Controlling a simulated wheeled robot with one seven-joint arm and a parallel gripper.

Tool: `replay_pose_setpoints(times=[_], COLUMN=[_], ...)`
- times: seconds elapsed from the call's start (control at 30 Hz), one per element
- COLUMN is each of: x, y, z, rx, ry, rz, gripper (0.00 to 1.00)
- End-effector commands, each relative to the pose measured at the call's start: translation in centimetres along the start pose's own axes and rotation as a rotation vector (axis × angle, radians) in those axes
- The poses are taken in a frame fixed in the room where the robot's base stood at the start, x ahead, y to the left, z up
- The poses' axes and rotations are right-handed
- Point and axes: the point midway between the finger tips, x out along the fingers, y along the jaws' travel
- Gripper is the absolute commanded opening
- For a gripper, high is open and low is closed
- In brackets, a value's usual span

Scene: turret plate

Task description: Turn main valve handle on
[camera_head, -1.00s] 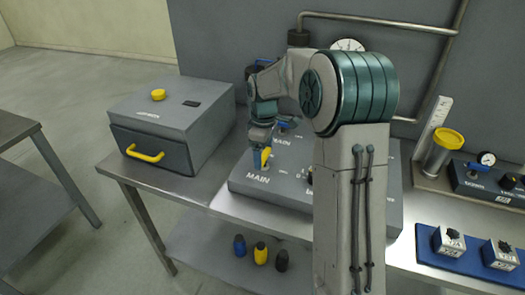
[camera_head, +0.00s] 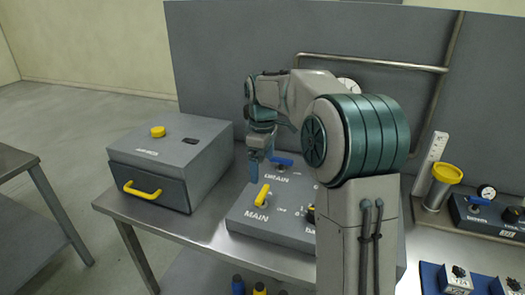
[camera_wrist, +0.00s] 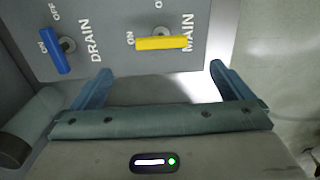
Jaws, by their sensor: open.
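The yellow main valve handle (camera_head: 262,195) stands on the grey turret plate (camera_head: 240,222), behind the MAIN label. In the wrist view the yellow handle (camera_wrist: 162,42) lies crosswise, with an ON label near its left end and the other label partly cut off above. My gripper (camera_head: 255,170) is open and empty, above and behind the handle in the head view. In the wrist view its two blue fingers (camera_wrist: 160,75) are apart, below the handle in the picture, with nothing between them. A blue DRAIN handle (camera_wrist: 52,50) is to the left.
The blue drain handle (camera_head: 281,161) stands behind the main handle. A grey box (camera_head: 168,175) with a yellow pull is left of the plate. A yellow-topped cylinder (camera_head: 442,185) and a gauge panel (camera_head: 480,212) are at right. My arm hides the plate's right part.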

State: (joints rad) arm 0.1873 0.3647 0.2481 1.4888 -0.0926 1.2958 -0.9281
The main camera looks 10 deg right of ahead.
Motion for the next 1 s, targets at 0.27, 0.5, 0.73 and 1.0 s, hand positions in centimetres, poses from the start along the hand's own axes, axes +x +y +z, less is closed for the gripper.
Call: replay_pose_setpoints(times=[0.27, 0.5, 0.73, 1.0], x=[-3.8, -4.3, -4.3, -5.0], y=[0.0, 0.0, -0.3, -5.7], z=[-0.1, 0.0, 0.1, 2.8], rx=[0.0, 0.0, 0.009, 0.202], ry=[0.001, 0.0, 0.0, 0.01], rz=[0.0, 0.0, 0.004, 0.066], gripper=[0.99, 0.99, 0.99, 0.99])
